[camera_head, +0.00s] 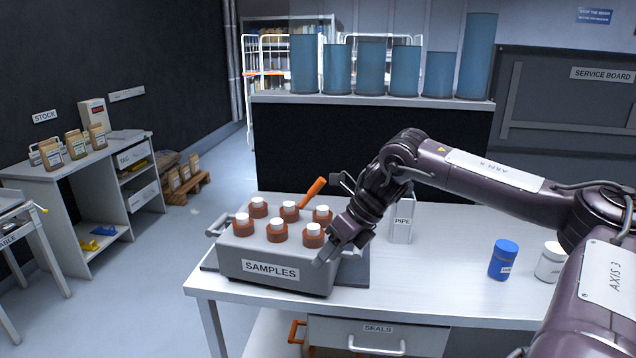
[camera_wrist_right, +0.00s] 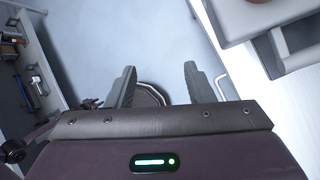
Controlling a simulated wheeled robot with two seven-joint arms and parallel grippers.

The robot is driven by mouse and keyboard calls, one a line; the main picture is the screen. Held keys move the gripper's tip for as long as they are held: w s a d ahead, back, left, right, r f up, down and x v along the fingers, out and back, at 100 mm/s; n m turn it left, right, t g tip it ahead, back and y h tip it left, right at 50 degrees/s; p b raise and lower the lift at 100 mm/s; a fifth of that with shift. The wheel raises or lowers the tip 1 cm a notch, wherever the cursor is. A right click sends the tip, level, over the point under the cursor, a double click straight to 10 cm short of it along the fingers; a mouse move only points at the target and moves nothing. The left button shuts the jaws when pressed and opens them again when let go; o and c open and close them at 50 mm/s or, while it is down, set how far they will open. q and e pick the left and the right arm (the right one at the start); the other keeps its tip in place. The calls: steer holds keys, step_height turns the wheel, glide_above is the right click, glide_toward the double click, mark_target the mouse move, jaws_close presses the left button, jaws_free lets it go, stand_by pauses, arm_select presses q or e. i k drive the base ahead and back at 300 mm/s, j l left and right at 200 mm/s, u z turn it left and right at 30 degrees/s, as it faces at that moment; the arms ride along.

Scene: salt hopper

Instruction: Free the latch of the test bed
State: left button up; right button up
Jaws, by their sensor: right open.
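A grey box labelled SAMPLES (camera_head: 262,253) sits on a dark grey plate (camera_head: 352,275) at the table's left end; several orange jars with white caps stand in its top. An orange handle (camera_head: 313,192) rises at a tilt behind the box; its lower end is hidden, and I cannot tell whether it is the latch. My right gripper (camera_head: 342,252) is open and empty at the box's right front corner, fingers pointing down. In the right wrist view, bare floor and a dark rounded shape show between its fingers (camera_wrist_right: 159,76).
The white table (camera_head: 440,275) holds a PIPE holder (camera_head: 401,228), a blue jar (camera_head: 504,260) and a white jar (camera_head: 550,262) to the right. A SEALS drawer (camera_head: 378,338) is below. A dark partition with blue cylinders stands behind. The table's middle front is clear.

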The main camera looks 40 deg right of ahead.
mark_target(319, 183)
steer(key=i+l, duration=0.4)
steer(key=l, duration=0.15)
steer(key=i+l, duration=0.35)
steer(key=l, duration=0.15)
steer(key=i+l, duration=0.4)
steer(key=l, duration=0.15)
